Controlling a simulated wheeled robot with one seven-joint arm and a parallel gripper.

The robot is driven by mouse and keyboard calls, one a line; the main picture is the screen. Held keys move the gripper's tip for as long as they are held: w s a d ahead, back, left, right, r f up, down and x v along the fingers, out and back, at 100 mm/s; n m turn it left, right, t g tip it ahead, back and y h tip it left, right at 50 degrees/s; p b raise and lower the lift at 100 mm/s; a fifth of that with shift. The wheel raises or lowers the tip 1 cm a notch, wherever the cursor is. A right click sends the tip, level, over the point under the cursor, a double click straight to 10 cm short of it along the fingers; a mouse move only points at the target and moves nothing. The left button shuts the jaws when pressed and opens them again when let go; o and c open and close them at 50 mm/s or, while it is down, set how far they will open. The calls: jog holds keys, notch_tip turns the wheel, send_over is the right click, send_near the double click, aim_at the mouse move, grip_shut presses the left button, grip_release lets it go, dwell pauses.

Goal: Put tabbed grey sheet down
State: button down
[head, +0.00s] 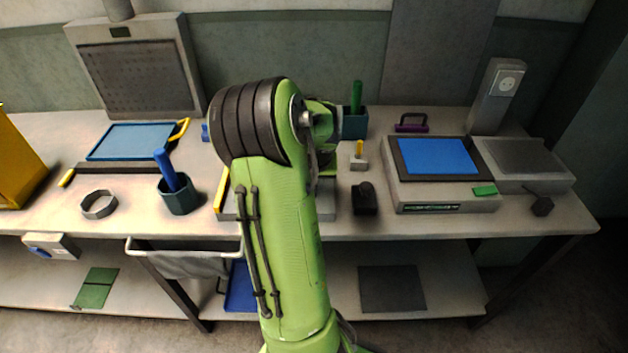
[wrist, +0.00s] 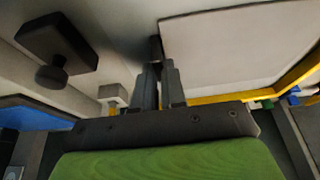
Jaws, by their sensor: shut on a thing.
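The tabbed grey sheet (wrist: 235,45) shows in the wrist view as a large pale panel with a small dark tab (wrist: 155,47) at its left edge. My gripper (wrist: 160,70) is shut on the tab. The sheet lies on or just above a board with a yellow edge strip (wrist: 290,85); I cannot tell if it touches. In the head view, my arm hides the gripper and most of the board; the yellow strip (head: 222,190) shows left of the arm.
A black knobbed block (head: 364,198) stands close right of the board. A machine with a blue plate (head: 437,156) is farther right. A cup with a blue handle (head: 178,190) stands left. A dark grey sheet (head: 391,289) lies on the lower shelf.

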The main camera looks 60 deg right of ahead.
jog(key=shift+f, duration=0.1)
jog(key=c, duration=1.7)
grip_release()
jog(key=shift+f, duration=0.1)
jog(key=o, duration=0.5)
jog(key=shift+r, duration=0.4)
jog(key=p+v, duration=0.3)
jog(key=v, duration=0.8)
jog(key=shift+a+r, duration=0.2)
jog(key=shift+r, duration=0.1)
